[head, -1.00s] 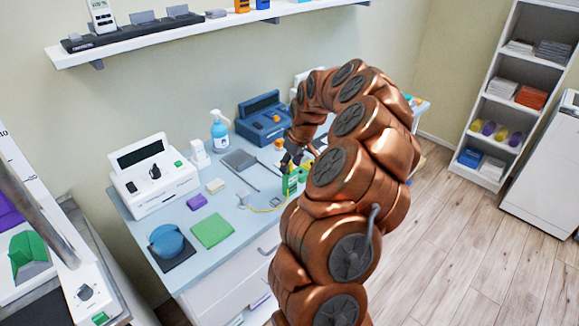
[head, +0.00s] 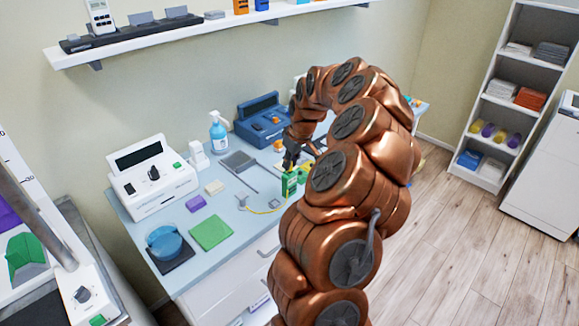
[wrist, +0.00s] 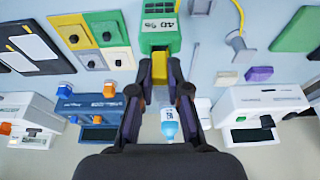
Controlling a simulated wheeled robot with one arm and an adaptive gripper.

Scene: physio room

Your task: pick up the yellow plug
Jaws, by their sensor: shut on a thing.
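The yellow plug (wrist: 160,68) shows in the wrist view between the fingertips of my gripper (wrist: 160,72). My gripper is shut on it. The plug's upper end meets the lower edge of a green box (wrist: 160,38) with a white "40 %" label; I cannot tell whether it is seated in the box. In the head view my gripper (head: 290,160) is just above the green box (head: 289,184) on the desk. The plug is too small and too covered by the gripper to make out there.
On the desk (head: 218,262) are a white console (head: 152,190), a blue device (head: 262,120), a spray bottle (head: 219,132) and a green pad (head: 211,232). A yellow cable (head: 268,211) lies right beside the green box. A wall shelf (head: 160,40) hangs above.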

